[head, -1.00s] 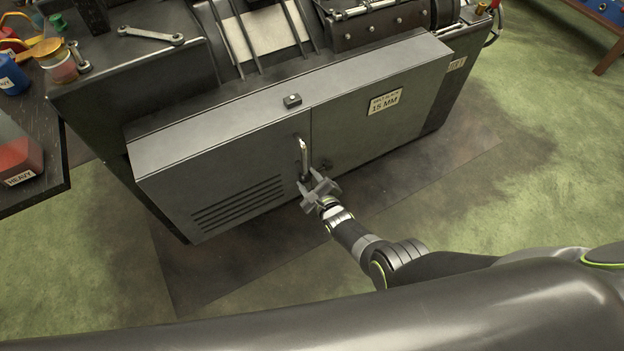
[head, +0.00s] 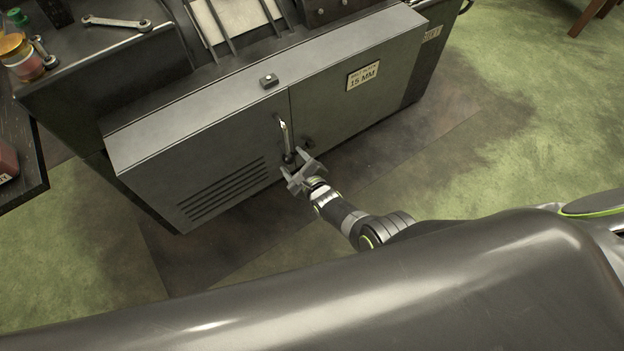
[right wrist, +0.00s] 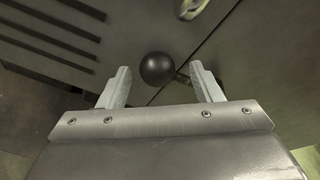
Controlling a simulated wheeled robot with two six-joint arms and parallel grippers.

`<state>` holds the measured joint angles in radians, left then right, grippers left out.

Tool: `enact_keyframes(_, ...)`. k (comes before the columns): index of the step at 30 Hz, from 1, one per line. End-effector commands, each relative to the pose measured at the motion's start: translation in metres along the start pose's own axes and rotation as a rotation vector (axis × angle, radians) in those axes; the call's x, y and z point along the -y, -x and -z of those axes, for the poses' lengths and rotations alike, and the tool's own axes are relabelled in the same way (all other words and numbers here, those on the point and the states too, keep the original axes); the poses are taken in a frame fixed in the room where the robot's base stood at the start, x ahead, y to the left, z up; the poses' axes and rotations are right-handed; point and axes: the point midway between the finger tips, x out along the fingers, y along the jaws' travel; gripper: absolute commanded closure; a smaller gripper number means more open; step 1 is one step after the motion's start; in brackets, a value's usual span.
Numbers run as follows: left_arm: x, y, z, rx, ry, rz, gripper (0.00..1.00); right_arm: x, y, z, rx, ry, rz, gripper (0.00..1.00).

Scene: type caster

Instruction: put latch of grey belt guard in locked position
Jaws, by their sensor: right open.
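The grey belt guard (head: 225,140) is a two-door metal box on the front of the machine. In the right wrist view the latch ends in a black ball knob (right wrist: 158,68). My right gripper (head: 293,166) is open at the latch's lower end. In the right wrist view my right gripper (right wrist: 162,82) has its fingers on either side of the knob, with gaps between. A small dark stud (head: 308,145) sits on the right door. My left gripper is not seen.
A dark workbench edge (head: 38,150) stands at far left. Green floor (head: 520,130) is clear at the right.

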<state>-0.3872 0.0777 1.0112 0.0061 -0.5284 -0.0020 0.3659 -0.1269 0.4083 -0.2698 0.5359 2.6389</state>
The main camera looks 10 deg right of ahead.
Motion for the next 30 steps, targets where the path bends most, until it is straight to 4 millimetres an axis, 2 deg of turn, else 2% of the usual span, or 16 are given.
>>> enact_keyframes(7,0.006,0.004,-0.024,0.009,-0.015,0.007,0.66,0.003,0.028,-0.004,-0.002,0.000,0.000,0.41)
enact_keyframes(20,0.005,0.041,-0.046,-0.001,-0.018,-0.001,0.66,0.004,0.117,-0.003,-0.006,0.000,0.000,0.41)
enact_keyframes(24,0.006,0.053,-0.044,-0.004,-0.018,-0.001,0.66,0.003,0.144,-0.002,-0.007,-0.001,-0.001,0.41)
enact_keyframes(30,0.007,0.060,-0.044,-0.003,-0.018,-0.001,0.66,0.002,0.166,0.001,-0.006,-0.001,0.000,0.41)
